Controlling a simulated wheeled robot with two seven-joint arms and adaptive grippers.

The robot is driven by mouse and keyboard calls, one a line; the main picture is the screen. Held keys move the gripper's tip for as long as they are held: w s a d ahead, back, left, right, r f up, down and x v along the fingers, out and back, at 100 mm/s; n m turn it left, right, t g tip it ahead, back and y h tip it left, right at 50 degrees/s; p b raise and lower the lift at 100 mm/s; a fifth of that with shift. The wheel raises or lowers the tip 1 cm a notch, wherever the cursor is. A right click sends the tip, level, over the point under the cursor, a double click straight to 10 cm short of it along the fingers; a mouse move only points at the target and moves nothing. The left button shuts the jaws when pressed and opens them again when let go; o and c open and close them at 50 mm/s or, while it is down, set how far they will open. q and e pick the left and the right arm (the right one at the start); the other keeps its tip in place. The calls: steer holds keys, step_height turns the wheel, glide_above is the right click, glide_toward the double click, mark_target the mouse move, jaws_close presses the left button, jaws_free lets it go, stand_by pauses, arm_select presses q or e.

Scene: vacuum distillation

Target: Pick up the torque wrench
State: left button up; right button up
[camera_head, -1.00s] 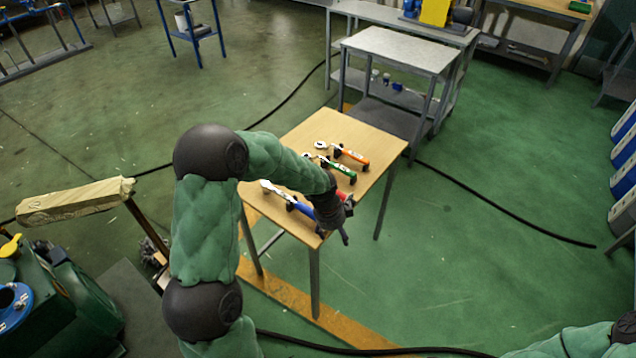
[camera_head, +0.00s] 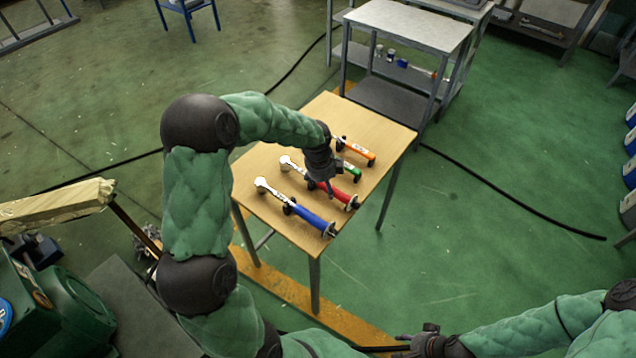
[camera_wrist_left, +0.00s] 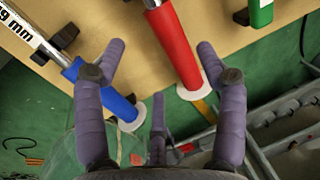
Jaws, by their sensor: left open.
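Torque wrenches lie side by side on a small wooden table (camera_head: 262,168). They have a blue handle (camera_head: 313,221), a red handle (camera_head: 333,191), a green handle (camera_head: 351,173) and an orange handle (camera_head: 357,152). My left gripper (camera_head: 328,187) is open above the red-handled wrench and partly hides it. In the left wrist view, the red handle (camera_wrist_left: 172,45) lies between the open fingers (camera_wrist_left: 158,70), seen from above. The blue handle (camera_wrist_left: 105,95) is left of it and the green handle (camera_wrist_left: 262,10) is at upper right. My right gripper (camera_head: 420,345) is low at the bottom edge, away from the table.
A grey metal shelf table (camera_head: 410,28) stands just behind the wooden table. A black cable (camera_head: 510,205) runs across the green floor at right. A wooden beam (camera_head: 55,207) and green machinery (camera_head: 75,305) are at left.

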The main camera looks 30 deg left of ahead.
arm_select(q)
steer(key=shift+w+a+f, duration=0.1)
steer(key=shift+w+f, duration=0.05)
steer(key=shift+f, duration=0.35)
steer(key=shift+w+f, duration=0.15)
steer(key=shift+f, duration=0.3)
steer(key=f+b, duration=0.1)
steer(key=w+f+b, duration=0.1)
steer(key=f, duration=0.1)
steer(key=f+b, duration=0.1)
steer(key=shift+w+f, duration=0.3)
steer(key=shift+f, duration=0.1)
steer(key=shift+r, duration=0.1)
jaws_close()
steer(key=shift+r, duration=0.1)
